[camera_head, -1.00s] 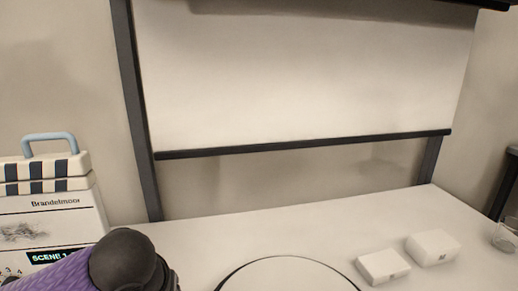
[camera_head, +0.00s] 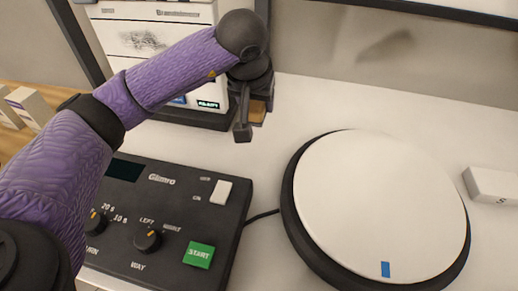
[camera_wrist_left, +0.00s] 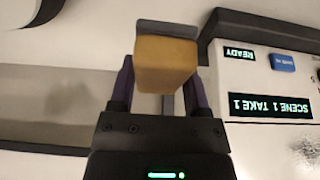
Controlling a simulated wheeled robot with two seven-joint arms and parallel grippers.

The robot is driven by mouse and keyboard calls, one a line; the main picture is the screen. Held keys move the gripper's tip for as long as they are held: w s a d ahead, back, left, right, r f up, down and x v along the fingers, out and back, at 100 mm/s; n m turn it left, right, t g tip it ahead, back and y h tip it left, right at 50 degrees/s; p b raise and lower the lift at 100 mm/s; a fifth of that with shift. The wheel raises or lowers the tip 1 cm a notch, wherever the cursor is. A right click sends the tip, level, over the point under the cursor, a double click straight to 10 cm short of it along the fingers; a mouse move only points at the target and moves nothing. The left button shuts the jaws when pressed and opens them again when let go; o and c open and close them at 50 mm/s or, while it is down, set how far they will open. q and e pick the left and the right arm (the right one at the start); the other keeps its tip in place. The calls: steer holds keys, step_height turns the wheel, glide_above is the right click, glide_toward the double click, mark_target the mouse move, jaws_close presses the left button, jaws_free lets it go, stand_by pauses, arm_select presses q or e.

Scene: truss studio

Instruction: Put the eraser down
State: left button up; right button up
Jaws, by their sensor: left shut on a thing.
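The eraser (camera_wrist_left: 166,62) is a tan block with a grey layer along one side, held between the fingers of my left gripper (camera_wrist_left: 163,82) in the left wrist view. In the head view my left gripper (camera_head: 250,112) hangs above the white table, left of the turntable and beyond the control box. A small tan part of the eraser (camera_head: 258,108) shows there beside the dark fingers; the rest is hidden. I cannot tell how high it is above the table. My right gripper is not in view.
A round white turntable (camera_head: 375,205) with a blue mark fills the right middle. A dark control box (camera_head: 150,215) lies at front left, cabled towards it. The white slate machine (camera_head: 160,35) stands behind my arm. A white box (camera_head: 492,184) sits at right. Bare table lies behind the turntable.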

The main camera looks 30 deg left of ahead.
mark_target(257, 143)
arm_select(q)
step_height(257, 143, down, 10)
steer(key=b, duration=0.4)
steer(key=shift+w+a+f, duration=0.1)
steer(key=shift+a, duration=0.05)
steer(key=shift+r, duration=0.2)
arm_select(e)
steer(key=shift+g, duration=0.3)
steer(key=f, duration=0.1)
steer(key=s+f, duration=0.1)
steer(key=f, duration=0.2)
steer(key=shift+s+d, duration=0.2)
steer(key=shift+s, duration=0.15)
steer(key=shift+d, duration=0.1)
arm_select(q)
steer(key=shift+f, duration=0.2)
steer(key=o, duration=1.3)
steer(key=shift+c, duration=0.2)
steer(key=shift+r, duration=0.1)
